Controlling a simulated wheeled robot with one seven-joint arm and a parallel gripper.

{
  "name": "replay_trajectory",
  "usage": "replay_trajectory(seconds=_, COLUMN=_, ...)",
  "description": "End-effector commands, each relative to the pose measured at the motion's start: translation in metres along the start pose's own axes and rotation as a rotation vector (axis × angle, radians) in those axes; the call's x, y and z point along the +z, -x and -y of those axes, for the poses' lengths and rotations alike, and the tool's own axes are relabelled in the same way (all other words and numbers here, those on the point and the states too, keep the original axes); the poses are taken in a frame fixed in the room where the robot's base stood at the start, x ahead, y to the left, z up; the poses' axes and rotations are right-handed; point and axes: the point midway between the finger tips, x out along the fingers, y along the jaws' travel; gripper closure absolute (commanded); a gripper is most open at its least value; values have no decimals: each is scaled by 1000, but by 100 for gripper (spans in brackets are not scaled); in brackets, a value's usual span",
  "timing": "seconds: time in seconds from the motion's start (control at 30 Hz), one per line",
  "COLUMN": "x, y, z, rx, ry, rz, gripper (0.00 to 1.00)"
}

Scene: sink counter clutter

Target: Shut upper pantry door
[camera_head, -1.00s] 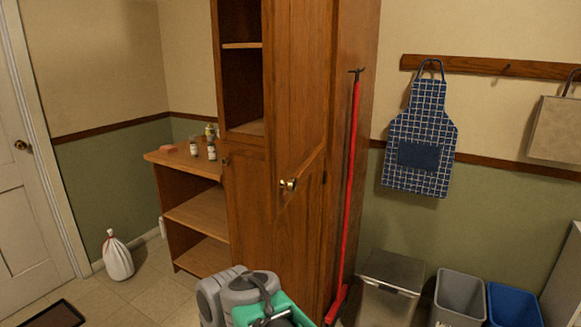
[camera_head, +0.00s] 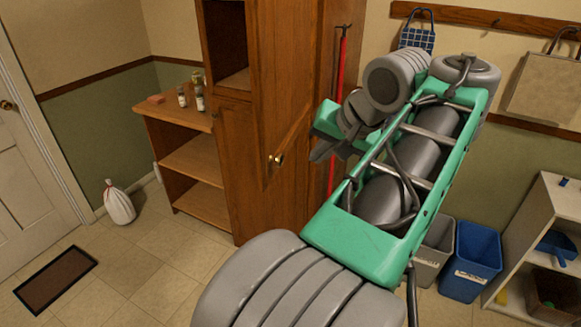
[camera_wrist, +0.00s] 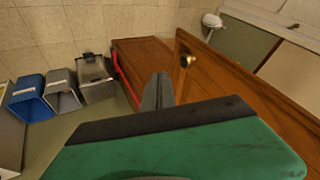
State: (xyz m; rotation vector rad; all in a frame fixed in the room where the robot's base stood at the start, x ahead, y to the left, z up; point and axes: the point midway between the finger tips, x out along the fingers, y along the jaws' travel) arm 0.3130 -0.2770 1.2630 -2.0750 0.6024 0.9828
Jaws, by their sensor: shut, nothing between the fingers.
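The upper pantry door (camera_head: 287,75) is a brown wooden panel on the tall pantry cabinet. It stands open, with shelf space showing to its left. Its round brass knob (camera_head: 276,159) is near the door's lower edge; the knob also shows in the wrist view (camera_wrist: 187,61). My gripper (camera_head: 318,152) is shut and empty, to the right of the knob in the head view and apart from it. In the wrist view my gripper (camera_wrist: 158,85) points toward the cabinet, left of the knob. My arm hides part of the cabinet's right side.
Bins, including a blue bin (camera_head: 472,262), and a white shelf (camera_head: 545,225) stand at right. A low shelf unit with bottles (camera_head: 190,98) adjoins the cabinet at left. The floor at front left is mostly clear.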

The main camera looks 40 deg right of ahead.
Motion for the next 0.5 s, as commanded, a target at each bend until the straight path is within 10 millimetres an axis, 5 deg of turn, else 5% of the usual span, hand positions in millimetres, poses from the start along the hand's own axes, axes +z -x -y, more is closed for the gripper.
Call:
replay_trajectory(seconds=0.27, x=2, y=-64, z=1, rx=-1, ry=4, rz=3, gripper=100)
replay_trajectory(seconds=0.5, x=0, y=-75, z=33, rx=0, ry=4, rz=1, gripper=100)
